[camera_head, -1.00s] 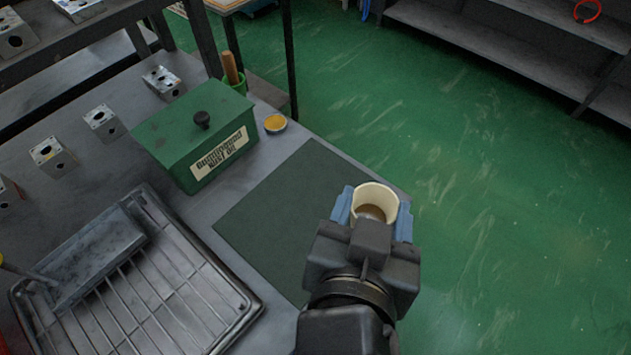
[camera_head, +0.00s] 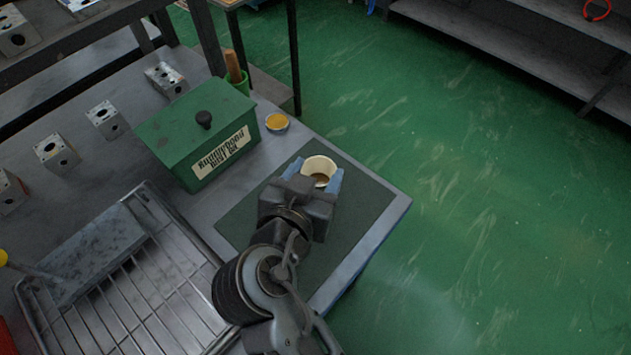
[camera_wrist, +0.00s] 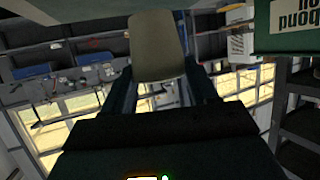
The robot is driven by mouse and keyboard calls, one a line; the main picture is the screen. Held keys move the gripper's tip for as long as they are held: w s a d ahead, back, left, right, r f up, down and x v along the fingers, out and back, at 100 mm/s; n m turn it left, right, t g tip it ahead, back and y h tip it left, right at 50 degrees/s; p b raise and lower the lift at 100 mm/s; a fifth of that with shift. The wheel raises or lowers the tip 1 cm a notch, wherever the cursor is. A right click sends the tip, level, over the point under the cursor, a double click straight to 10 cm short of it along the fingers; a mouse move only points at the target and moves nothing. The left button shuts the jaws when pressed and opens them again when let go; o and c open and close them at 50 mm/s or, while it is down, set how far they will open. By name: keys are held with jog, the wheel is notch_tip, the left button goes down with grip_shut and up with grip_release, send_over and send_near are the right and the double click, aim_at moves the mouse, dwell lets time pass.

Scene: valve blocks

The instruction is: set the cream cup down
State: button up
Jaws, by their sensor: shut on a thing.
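The cream cup (camera_head: 319,170) is held between the blue-tipped fingers of my gripper (camera_head: 314,177). In the head view its round mouth faces up toward the camera and a brownish inside shows. It appears over the far part of the dark green mat (camera_head: 365,215); I cannot tell whether its base touches the mat. In the wrist view the cup (camera_wrist: 158,48) stands between the two fingers of my gripper (camera_wrist: 160,85), and its lower end is hard to make out.
A green box (camera_head: 195,135) with a black knob stands left of the mat. A small yellow-topped tin (camera_head: 277,123) sits beyond it. A wire-rack tray (camera_head: 140,300) and several metal valve blocks (camera_head: 107,120) lie to the left. The bench's right edge drops to green floor.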

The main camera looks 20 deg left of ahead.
jog(key=shift+f, duration=1.45)
jog(key=shift+f, duration=0.15)
jog(key=o, duration=1.1)
jog(key=shift+r, duration=0.3)
jog(key=b+v, duration=0.1)
jog(key=v, duration=1.1)
jog(key=shift+s+f, duration=0.1)
jog(key=shift+f, duration=0.05)
